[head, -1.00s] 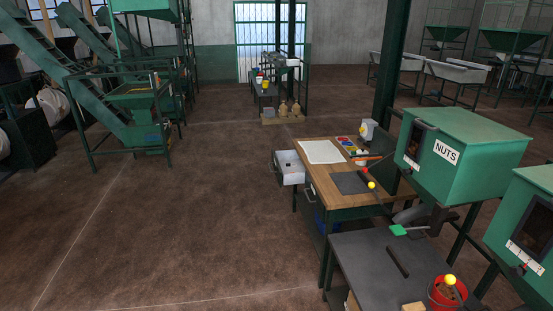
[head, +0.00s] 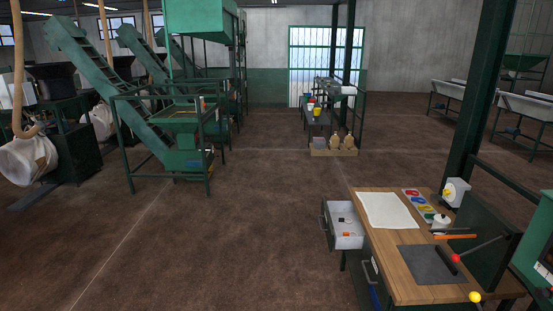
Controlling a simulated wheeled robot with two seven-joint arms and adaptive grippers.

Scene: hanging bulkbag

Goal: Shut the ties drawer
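A drawer (head: 347,241) stands pulled out from the left side of the wooden workbench (head: 395,255). Its inside is white and its dark front with a handle faces left. Neither of my grippers is in view.
On the bench lie a white sheet (head: 390,210), a dark mat (head: 428,264), coloured dishes (head: 418,205) and ball-ended levers. A green post (head: 478,110) rises behind it. The brown floor (head: 230,240) left of the drawer is clear. Conveyor machines (head: 180,140) stand further left.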

